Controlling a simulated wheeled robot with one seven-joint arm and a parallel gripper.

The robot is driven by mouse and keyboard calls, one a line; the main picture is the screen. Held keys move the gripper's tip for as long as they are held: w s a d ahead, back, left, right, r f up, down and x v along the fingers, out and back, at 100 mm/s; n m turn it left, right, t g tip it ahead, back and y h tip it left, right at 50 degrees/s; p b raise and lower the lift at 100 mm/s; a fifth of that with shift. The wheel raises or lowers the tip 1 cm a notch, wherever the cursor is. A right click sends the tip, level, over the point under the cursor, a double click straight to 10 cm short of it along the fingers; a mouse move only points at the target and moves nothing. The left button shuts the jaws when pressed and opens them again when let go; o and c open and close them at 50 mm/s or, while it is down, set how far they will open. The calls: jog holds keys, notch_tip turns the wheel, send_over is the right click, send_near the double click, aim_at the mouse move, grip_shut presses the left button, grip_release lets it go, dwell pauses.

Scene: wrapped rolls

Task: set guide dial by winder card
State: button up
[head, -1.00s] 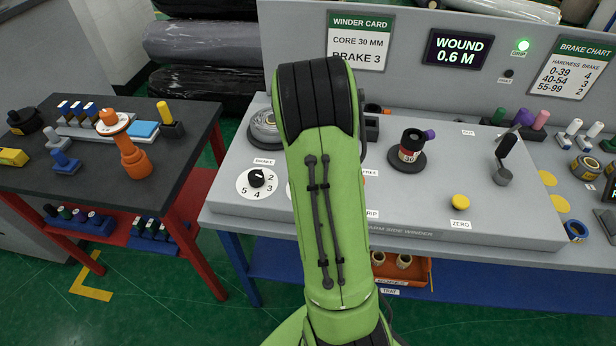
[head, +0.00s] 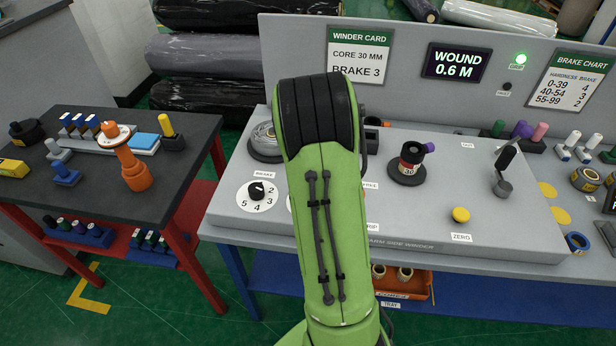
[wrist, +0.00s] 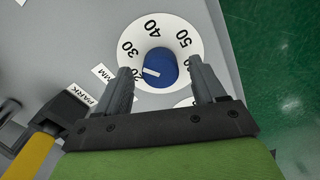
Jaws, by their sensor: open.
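The guide dial is a blue knob (wrist: 158,68) on a white disc marked 30, 40 and 50 in the wrist view. My gripper (wrist: 160,67) is open, with one finger on each side of the knob; contact is not visible. My arm hides this dial and the gripper in the head view. The winder card (head: 360,55) on the back panel reads core 30 mm, brake 3.
A black brake dial (head: 257,190) sits left of my arm. A spool (head: 408,160), a yellow zero button (head: 461,215) and a lever (head: 504,170) stand on the right. A wound-length display (head: 457,63) reads 0.6 M. A PARK label (wrist: 83,99) lies near the left finger.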

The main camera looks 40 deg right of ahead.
notch_tip(320, 180, up, 15)
jog(key=p, duration=0.3)
jog(key=shift+r, duration=0.15)
jog(key=shift+a, duration=0.1)
jog(key=s+a+r+m+t, duration=0.1)
jog(key=s+a+r+t, duration=0.15)
jog(key=a, duration=0.55)
jog(key=s+a+r+t, duration=0.1)
jog(key=s+a+r, duration=0.25)
jog(key=a, duration=0.35)
jog(key=s+a+f+m+t, duration=0.1)
jog(key=s+a+m+t, duration=0.1)
jog(key=s+a, duration=0.6)
jog(key=shift+s+f, duration=0.15)
jog(key=shift+s, duration=0.6)
